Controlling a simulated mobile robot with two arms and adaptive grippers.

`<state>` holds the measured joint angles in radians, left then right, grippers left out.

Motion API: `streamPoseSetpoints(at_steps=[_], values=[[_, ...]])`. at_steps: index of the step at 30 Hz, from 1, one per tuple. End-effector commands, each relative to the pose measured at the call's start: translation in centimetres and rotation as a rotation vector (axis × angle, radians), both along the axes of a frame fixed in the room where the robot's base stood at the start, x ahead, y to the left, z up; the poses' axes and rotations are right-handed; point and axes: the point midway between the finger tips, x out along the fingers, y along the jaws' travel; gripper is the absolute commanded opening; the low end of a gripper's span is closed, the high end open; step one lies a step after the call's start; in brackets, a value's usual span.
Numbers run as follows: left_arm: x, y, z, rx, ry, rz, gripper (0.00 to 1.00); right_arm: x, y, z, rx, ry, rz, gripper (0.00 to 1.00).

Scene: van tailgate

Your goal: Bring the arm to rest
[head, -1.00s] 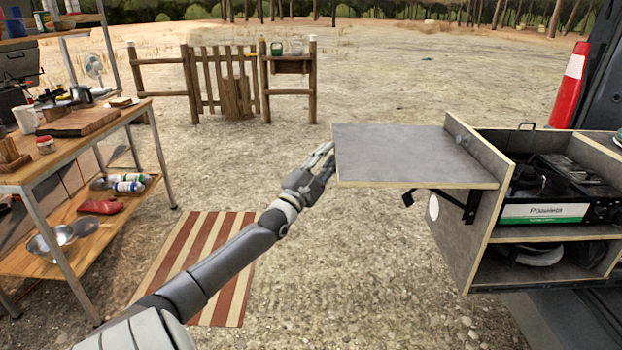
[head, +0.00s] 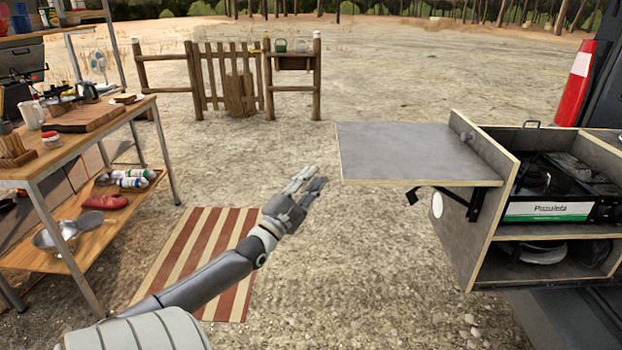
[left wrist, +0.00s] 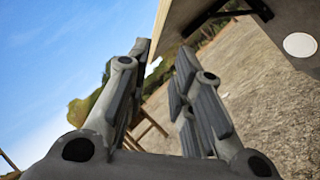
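My left gripper (head: 315,177) is in the middle of the head view, at the end of my grey arm. It is over bare gravel, left of the fold-out shelf (head: 415,153) and apart from it in the picture. In the left wrist view its fingers (left wrist: 160,65) stand apart with nothing between them, so it is open and empty. The underside of the shelf shows beyond the fingertips at upper right. My right gripper is in neither view.
The shelf's cabinet holds a black stove box (head: 550,208) at right. A wooden workbench (head: 75,155) with kitchen things stands at left. A striped mat (head: 190,250) lies under my arm. A wooden gate (head: 222,80) stands behind. Gravel between is clear.

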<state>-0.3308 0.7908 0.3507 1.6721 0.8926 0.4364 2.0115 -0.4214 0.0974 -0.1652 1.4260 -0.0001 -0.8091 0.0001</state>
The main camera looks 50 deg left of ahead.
Motion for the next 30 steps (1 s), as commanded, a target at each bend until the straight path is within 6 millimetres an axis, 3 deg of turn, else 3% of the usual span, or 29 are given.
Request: streamPoseSetpoints(at_steps=[11,14,17,23,30], values=[[0.0,0.0,-0.1,0.000,0.002,0.000,0.22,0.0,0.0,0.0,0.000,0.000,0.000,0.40],[0.2,-0.3,-1.5,0.024,0.041,0.013,0.22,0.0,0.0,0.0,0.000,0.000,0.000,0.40],[0.4,-1.2,-5.7,0.103,0.157,0.043,0.22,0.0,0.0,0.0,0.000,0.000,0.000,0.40],[-0.4,-5.4,-19.6,0.421,0.548,0.069,0.22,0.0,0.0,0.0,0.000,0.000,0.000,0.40],[-5.3,-13.2,-35.6,0.892,0.970,-0.090,0.22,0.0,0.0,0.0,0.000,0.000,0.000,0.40]])
